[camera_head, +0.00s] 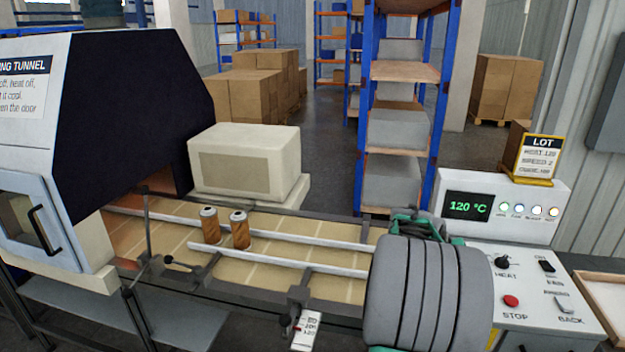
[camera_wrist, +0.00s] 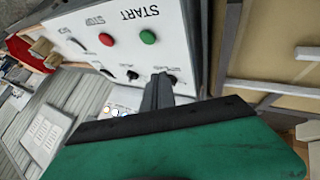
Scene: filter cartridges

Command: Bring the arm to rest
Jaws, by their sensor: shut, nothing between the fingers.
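In the wrist view my gripper (camera_wrist: 158,90) shows as dark fingers closed together beyond its green body. They are empty and point at the control panel (camera_wrist: 175,22), close to a dark knob; I cannot tell if they touch it. In the head view my grey ribbed arm covers the right end of the conveyor and part of the control panel (camera_head: 530,262). I cannot make out the fingertips there. Two brown cartridges (camera_head: 210,225) (camera_head: 240,230) stand upright side by side on the conveyor belt (camera_head: 285,254), away from my arm.
The heating tunnel (camera_head: 120,120) stands at the left over the belt. The display (camera_head: 468,206) reads 120 °C. A lot sign (camera_head: 537,158) stands on the panel housing. A shallow tray (camera_head: 607,308) lies at the right. Shelving (camera_head: 403,72) stands behind.

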